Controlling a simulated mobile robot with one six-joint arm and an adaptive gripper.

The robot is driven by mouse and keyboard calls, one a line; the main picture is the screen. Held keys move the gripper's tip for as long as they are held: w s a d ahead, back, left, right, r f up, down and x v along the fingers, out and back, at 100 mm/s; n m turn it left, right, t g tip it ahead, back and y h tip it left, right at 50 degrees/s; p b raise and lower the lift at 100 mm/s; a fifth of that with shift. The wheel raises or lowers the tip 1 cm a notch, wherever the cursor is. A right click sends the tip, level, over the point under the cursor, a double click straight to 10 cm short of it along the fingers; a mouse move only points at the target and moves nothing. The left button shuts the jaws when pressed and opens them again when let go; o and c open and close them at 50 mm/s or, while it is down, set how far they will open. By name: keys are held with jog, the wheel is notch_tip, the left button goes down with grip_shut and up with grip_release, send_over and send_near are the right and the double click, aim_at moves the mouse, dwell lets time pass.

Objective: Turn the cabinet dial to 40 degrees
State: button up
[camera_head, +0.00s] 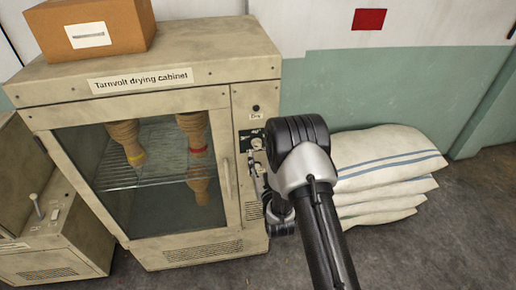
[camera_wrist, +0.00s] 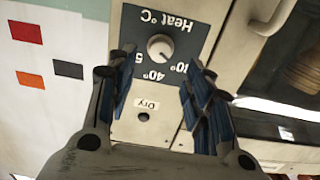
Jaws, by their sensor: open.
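The tan drying cabinet (camera_head: 150,75) carries a dark heat panel at its upper right, with a small white dial (camera_head: 256,143). The dial (camera_wrist: 160,46) shows upside down in the wrist view, under the printed "Heat °C". The 40° mark is below it, another mark partly covered at right, and a "5" by the left finger.
A cardboard box (camera_head: 95,28) stands on the cabinet. The cabinet's door handle (camera_head: 227,180) is left of the panel. Goblet drums (camera_head: 195,135) show behind the glass. Stacked white sacks (camera_head: 385,165) lie to the right. A "Dry" label (camera_wrist: 147,104) sits near the panel.

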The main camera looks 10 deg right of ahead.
aim_at(258, 146)
jog(key=w, duration=0.7)
jog(key=shift+c, duration=0.4)
jog(key=c, duration=0.9)
